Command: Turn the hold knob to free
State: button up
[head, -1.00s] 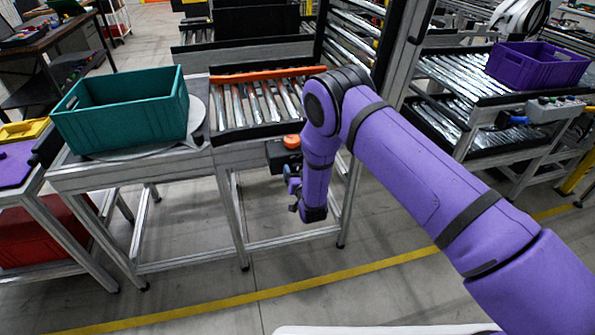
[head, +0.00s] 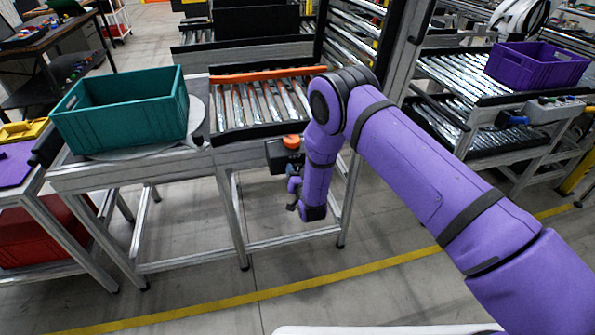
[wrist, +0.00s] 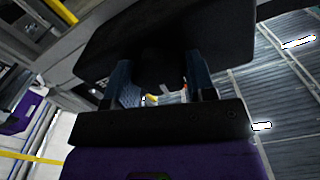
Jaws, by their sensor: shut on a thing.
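A dark control box (head: 283,158) with an orange button (head: 291,141) on top hangs at the front edge of the roller table. My gripper (head: 292,185) is just below the box, at the end of my purple arm. In the wrist view, its two blue-grey fingers (wrist: 160,80) reach up to a large black body (wrist: 168,38) and stand apart, shut on a dark part there. That part is at the hold knob's likely place, but the knob's outline and its markings are hidden by the fingers and the dark body. Its setting cannot be read.
A teal crate (head: 120,122) sits on a round plate left of the rollers (head: 258,104), which have an orange bar (head: 268,73) across the back. A purple crate (head: 537,70) stands on a conveyor at right. Table legs frame the space below; the floor in front is clear.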

jog(key=m, duration=0.4)
jog(key=shift+d, duration=0.1)
jog(key=m, duration=0.4)
jog(key=shift+f+m, duration=0.1)
jog(key=shift+m, duration=0.2)
jog(key=m, duration=0.4)
jog(key=shift+m, duration=2.2)
jog(key=o, duration=0.9)
